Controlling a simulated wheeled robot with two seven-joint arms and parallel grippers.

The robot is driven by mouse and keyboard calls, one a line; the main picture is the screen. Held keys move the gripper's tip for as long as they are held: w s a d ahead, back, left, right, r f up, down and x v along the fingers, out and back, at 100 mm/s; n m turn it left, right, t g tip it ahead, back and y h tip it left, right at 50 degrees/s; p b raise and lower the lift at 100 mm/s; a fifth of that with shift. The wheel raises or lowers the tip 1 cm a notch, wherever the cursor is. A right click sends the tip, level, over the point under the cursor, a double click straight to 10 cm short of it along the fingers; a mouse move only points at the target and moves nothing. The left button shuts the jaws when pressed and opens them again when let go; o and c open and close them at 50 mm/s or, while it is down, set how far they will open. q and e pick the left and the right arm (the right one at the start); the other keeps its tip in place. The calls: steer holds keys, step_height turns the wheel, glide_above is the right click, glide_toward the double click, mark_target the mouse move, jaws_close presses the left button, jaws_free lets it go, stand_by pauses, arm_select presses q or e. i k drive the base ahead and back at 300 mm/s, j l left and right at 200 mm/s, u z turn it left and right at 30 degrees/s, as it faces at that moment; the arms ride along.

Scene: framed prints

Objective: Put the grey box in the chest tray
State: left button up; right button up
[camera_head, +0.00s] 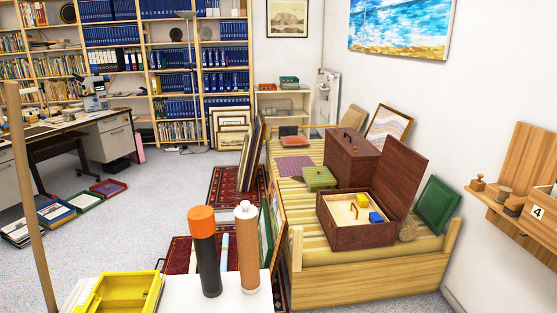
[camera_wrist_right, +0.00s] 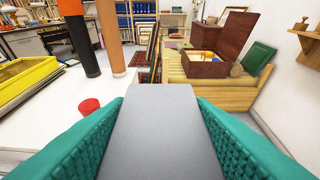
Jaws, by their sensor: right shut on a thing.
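The grey box (camera_wrist_right: 155,135) fills the lower middle of the right wrist view. My right gripper (camera_wrist_right: 156,112) is shut on it, with a teal pad against each side. The open brown chest (camera_head: 346,233) stands on a striped daybed in the head view, its lid tilted back to the right. A pale tray (camera_head: 342,211) sits inside it, holding a blue block (camera_head: 376,217) and a yellow block (camera_head: 362,200). The chest also shows far ahead, right of centre, in the right wrist view (camera_wrist_right: 205,69). My left gripper is in neither view.
A black tube with an orange top (camera_head: 204,255) and a brown tube with a white cap (camera_head: 248,250) stand on the white table (camera_head: 190,298). A yellow tray (camera_head: 125,292) lies left of them. A closed brown case (camera_head: 350,160) stands behind the chest.

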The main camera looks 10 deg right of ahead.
mark_target(336, 208)
steer(key=i+l, duration=0.2)
steer(key=l, duration=0.15)
steer(key=i+l+u, duration=0.1)
steer(key=i+l, duration=0.35)
steer(key=l, duration=0.3)
steer(key=i+l+u, duration=0.1)
steer(key=l, duration=0.25)
steer(key=i+l, duration=0.3)
steer(key=i+l+u, duration=0.15)
steer(key=l, duration=0.35)
steer(key=i+l, duration=0.15)
steer(key=i, duration=0.4)
steer(key=i+l+u, duration=0.1)
steer(key=i, duration=0.45)
steer(key=i+l, duration=0.3)
steer(key=i, duration=0.2)
